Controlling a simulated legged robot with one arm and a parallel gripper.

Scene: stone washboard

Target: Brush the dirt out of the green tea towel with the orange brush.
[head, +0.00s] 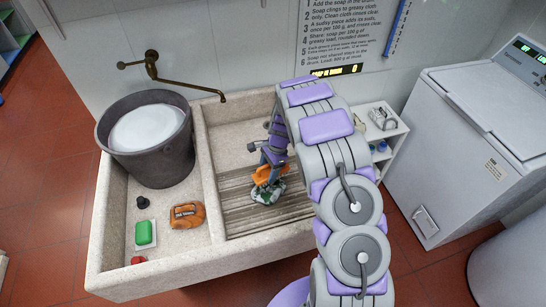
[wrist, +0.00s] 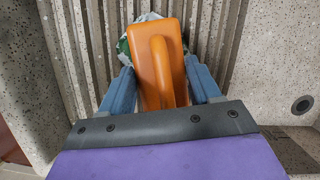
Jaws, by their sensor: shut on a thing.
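My gripper (head: 272,160) is shut on the orange brush (head: 261,174) over the ribbed washboard of the stone sink. In the wrist view the brush (wrist: 158,62) sits between the two blue fingers of my gripper (wrist: 162,88), its handle towards me. The green tea towel (head: 268,191), bunched and patterned green and white, lies on the ribs right at the brush. In the wrist view only a bit of the towel (wrist: 123,46) shows behind the brush. The brush hides its middle, and I cannot tell whether the bristles touch it. I cannot make out the dirt.
The washboard (head: 233,213) has bare ribs around the towel. The left basin holds a grey bucket (head: 158,160), a green soap bar (head: 145,233), an orange item (head: 187,214), a dark stopper (head: 142,202) and a red object (head: 138,260). A brass tap (head: 170,80) juts over the sink.

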